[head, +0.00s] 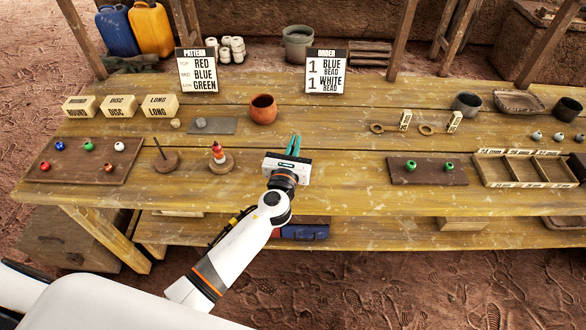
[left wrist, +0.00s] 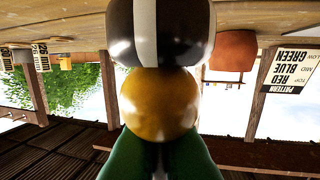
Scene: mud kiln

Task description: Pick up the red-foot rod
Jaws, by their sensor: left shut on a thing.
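My left gripper (head: 292,145) is over the middle of the table, its teal fingers pointing away from me. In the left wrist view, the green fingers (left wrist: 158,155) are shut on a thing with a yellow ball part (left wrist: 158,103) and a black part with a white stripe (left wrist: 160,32). I cannot tell from these frames whether it is the red-foot rod; no red foot shows on it. A round wooden base (head: 220,164) left of the gripper carries a short red-and-white stack (head: 218,153). Another wooden base (head: 166,164) holds a thin upright peg (head: 159,147). My right gripper is not seen.
A clay pot (head: 263,109) stands behind and left of the gripper. Bead boards lie left (head: 85,172) and right (head: 425,172), with a divided tray (head: 528,184) at far right. PATTERN (head: 198,70) and ORDER (head: 325,71) signs stand at the back.

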